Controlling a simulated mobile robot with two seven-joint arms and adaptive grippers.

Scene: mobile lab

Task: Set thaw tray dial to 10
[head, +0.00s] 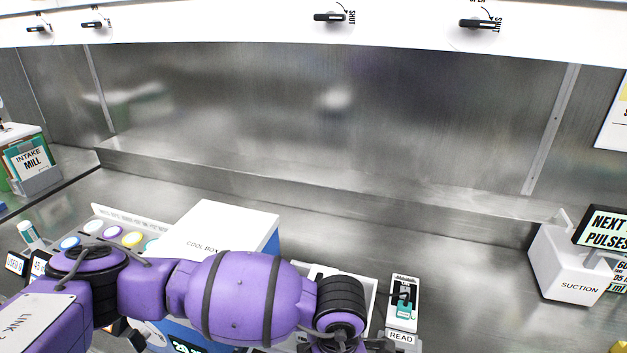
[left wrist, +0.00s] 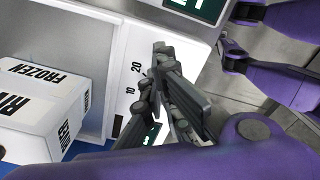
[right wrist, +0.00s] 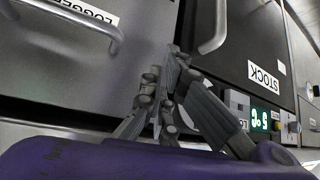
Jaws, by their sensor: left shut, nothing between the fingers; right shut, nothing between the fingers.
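In the left wrist view, the thaw tray's white panel (left wrist: 132,62) carries the printed marks 10 and 20. My left gripper (left wrist: 160,52) is shut and empty, with its fingertips over this panel just beside the 20. The dial itself is hidden behind the fingers or cannot be made out, so its setting is not readable. A white box marked FROZEN (left wrist: 45,92) sits in the recess at the left. A small display (left wrist: 152,133) is partly covered by the fingers. My right gripper (right wrist: 172,52) is shut and empty in front of grey drawer fronts, low down.
In the head view, a white cool box (head: 215,225) stands behind my left arm. A READ device (head: 402,310) is to its right, and a suction unit (head: 572,265) stands far right. The rear bench is clear. Drawer handles (right wrist: 85,28) are close to my right gripper.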

